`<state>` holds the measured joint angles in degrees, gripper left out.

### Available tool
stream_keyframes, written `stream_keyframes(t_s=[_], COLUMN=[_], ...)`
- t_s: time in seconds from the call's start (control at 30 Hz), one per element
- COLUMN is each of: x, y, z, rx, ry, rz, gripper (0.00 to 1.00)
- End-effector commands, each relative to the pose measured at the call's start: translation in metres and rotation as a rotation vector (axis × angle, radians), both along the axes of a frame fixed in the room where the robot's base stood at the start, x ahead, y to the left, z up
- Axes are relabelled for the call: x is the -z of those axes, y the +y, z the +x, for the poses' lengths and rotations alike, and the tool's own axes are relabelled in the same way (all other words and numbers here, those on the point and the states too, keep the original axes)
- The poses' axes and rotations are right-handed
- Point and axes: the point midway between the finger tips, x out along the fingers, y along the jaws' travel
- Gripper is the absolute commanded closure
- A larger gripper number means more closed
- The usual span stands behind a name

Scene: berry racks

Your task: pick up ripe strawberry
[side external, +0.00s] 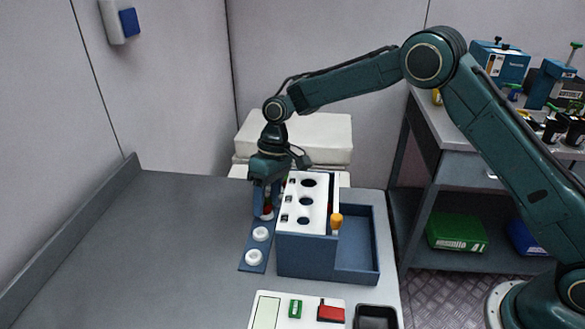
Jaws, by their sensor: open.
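A small red thing (267,211), likely the strawberry, shows low between the fingers of my gripper (264,207). My gripper points down at the left side of a blue box, at the far end of a flat blue strip (246,266). The jaws are open around or just in front of the red thing; whether they touch it I cannot tell. The fingers hide most of it, so its ripeness and shape are unclear.
The blue box (306,257) has a white top (297,229) with round holes and an orange-yellow piece at its right edge (336,221). White rings (260,234) sit on the strip. A panel (283,308) and dark tray (375,316) lie in front. The left of the table (150,260) is clear.

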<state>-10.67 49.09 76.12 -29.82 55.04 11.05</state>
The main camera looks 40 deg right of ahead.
Motion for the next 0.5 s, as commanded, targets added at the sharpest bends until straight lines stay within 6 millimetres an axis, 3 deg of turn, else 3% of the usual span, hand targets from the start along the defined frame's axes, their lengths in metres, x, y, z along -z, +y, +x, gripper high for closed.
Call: stream_keyframes(t_s=[0.5], x=[0.001], y=[0.0004], z=[-0.0003], rx=[-0.001], ry=[0.0], rz=[0.0], gripper=[0.48])
